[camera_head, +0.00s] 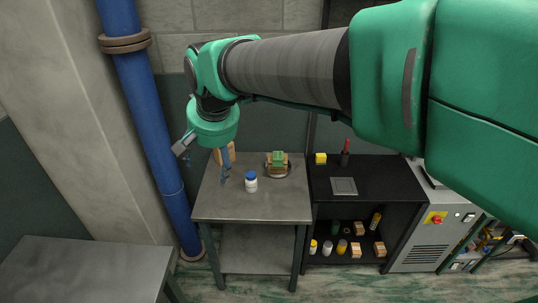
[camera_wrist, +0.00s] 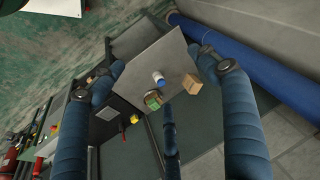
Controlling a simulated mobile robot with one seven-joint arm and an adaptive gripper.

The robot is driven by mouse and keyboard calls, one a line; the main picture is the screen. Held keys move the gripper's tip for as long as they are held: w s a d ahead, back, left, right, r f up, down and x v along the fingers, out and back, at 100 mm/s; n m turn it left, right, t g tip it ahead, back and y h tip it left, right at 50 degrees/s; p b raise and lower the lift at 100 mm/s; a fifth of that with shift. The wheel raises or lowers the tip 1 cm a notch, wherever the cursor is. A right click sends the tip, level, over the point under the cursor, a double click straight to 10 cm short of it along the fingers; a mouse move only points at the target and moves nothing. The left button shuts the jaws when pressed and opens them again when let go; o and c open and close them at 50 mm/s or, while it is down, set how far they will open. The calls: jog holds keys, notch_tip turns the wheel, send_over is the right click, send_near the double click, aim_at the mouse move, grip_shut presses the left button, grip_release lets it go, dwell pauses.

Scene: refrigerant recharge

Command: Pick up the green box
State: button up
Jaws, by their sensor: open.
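In the wrist view the green box (camera_wrist: 153,100) shows below the middle, beside a white jar with a blue cap (camera_wrist: 159,79). My gripper (camera_head: 222,172) is above the table's left part, left of the green box and apart from it. In the wrist view its blue fingers (camera_wrist: 158,62) are spread wide with nothing between them.
The white jar (camera_head: 251,183) stands left of the green box. A tan box (camera_head: 226,153) stands at the table's back, partly behind my gripper. A black shelf (camera_head: 385,183) with a yellow block (camera_head: 321,158) is right. A blue pipe (camera_head: 150,110) rises left.

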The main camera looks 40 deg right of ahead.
jog(key=w+d+m+g+p, duration=0.1)
jog(key=w+d+m+p, duration=0.1)
jog(key=w+d+m, duration=0.7)
jog(key=m+g+p, duration=0.3)
jog(key=m+p, duration=0.3)
jog(key=m, duration=0.5)
send_over(278, 155)
notch_tip(278, 155, down, 28)
jog(key=shift+s+a+r, duration=0.15)
jog(key=shift+s+a, duration=0.05)
jog(key=shift+s, duration=0.2)
jog(key=shift+w+d+f, duration=0.1)
jog(key=shift+f, duration=2.05)
jog(key=shift+w+d+f, duration=0.1)
jog(key=shift+f, duration=2.05)
jog(key=shift+f, duration=0.1)
jog(key=shift+w+f, duration=0.2)
jog(key=shift+f, duration=2.3)
